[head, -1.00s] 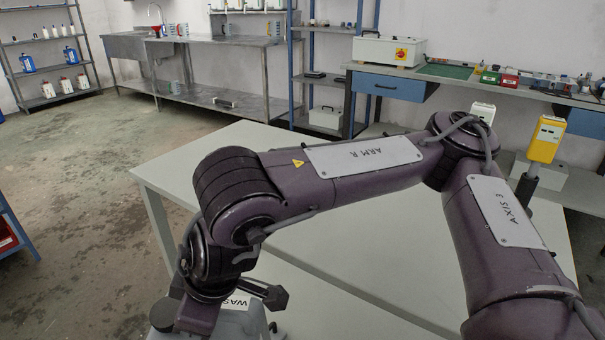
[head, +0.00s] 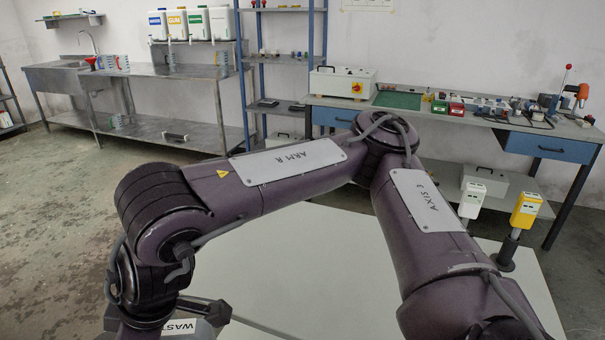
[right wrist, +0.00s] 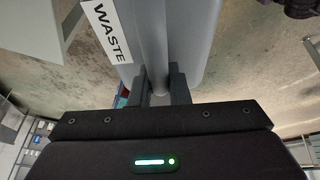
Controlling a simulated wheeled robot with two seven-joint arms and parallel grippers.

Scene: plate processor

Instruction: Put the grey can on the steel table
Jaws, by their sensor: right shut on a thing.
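The grey can (right wrist: 193,45), with a white WASTE label, is held in my right gripper (right wrist: 161,88), whose two fingers are closed on a part of it. In the head view only a bit of the can and its label (head: 181,327) shows at the bottom edge, beside my dark gripper parts. The steel table (head: 150,73), with a sink at its left end, stands against the back wall at the upper left of the head view, well apart from the can. My left gripper is not in view.
A pale table (head: 290,262) lies under my right arm. A blue shelf rack (head: 246,90) and a cluttered workbench (head: 400,103) stand right of the steel table. Open floor (head: 60,200) lies at the left.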

